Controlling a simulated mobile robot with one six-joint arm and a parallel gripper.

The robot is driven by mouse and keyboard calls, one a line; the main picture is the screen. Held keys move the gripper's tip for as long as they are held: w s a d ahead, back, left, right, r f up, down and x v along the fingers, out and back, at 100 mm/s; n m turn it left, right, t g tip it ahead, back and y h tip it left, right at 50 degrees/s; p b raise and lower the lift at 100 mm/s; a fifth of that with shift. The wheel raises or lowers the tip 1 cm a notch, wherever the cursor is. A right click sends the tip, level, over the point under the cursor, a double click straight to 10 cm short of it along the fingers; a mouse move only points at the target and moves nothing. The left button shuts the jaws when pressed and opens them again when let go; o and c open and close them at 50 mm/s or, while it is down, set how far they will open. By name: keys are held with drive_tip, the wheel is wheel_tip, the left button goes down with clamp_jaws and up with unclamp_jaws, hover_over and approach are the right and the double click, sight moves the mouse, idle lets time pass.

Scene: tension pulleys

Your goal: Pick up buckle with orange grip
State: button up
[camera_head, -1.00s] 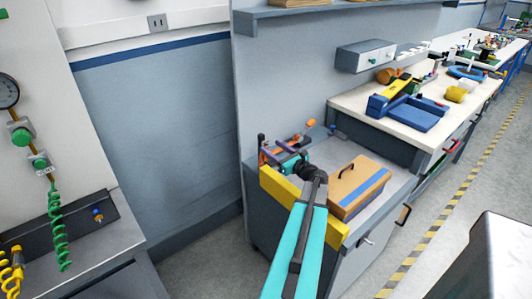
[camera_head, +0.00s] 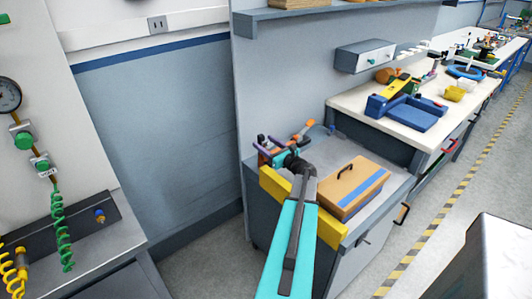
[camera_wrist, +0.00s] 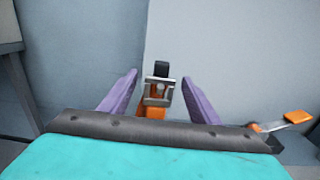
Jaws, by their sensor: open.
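The buckle (camera_wrist: 160,92), a metal frame with a dark strap end above it and an orange grip below, shows in the middle of the wrist view. The two purple fingers of my gripper (camera_wrist: 159,75) stand apart, one on each side of it, with visible gaps. The lower part of the orange grip is hidden behind my gripper's dark body. In the head view my gripper (camera_head: 274,143) is over the back left corner of the grey cabinet top, where my arm hides most of the buckle.
A second tool with an orange end (camera_wrist: 298,117) lies to the right. A tan box with a blue stripe and black handle (camera_head: 352,187) stands on the cabinet, right of my arm. Yellow edging (camera_head: 274,184) runs along the cabinet's left edge. A grey wall panel (camera_head: 280,80) rises behind.

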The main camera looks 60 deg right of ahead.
idle(0.5)
drive_tip(key=c, duration=1.4)
drive_tip(key=shift+r, duration=0.15)
drive_tip(key=shift+r+b, duration=0.4)
drive_tip(key=s+a+b, duration=0.2)
drive_tip(key=s+a, duration=0.3)
drive_tip(key=s, duration=0.2)
drive_tip(key=r, duration=1.3)
drive_tip(key=shift+w+d+r+b, duration=0.2)
drive_tip(key=shift+r+b, duration=0.1)
drive_tip(key=shift+r, duration=0.1)
